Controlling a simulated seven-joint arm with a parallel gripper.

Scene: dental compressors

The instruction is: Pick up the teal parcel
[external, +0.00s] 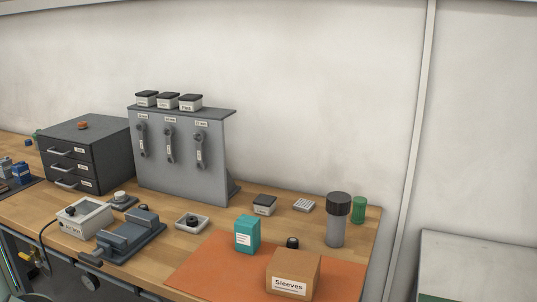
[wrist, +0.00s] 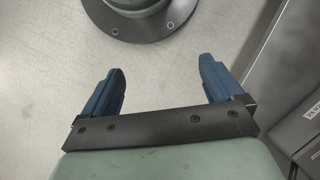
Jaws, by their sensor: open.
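The teal parcel (external: 247,234) is an upright teal box with a white label. In the external view it stands at the back left part of the orange mat (external: 215,272), left of the brown Sleeves box. My gripper (wrist: 162,90) shows in the wrist view with its two blue fingers spread apart and nothing between them. The parcel is not in the wrist view, and my gripper is not in the external view, so the gap between them cannot be told.
The brown Sleeves box (external: 293,275) and a small black knob (external: 292,242) are right of the parcel. A dark-lidded grey cylinder (external: 336,222) and green can (external: 359,209) stand farther right. A white tray (external: 192,222) and grey hanging panel (external: 178,160) are behind left.

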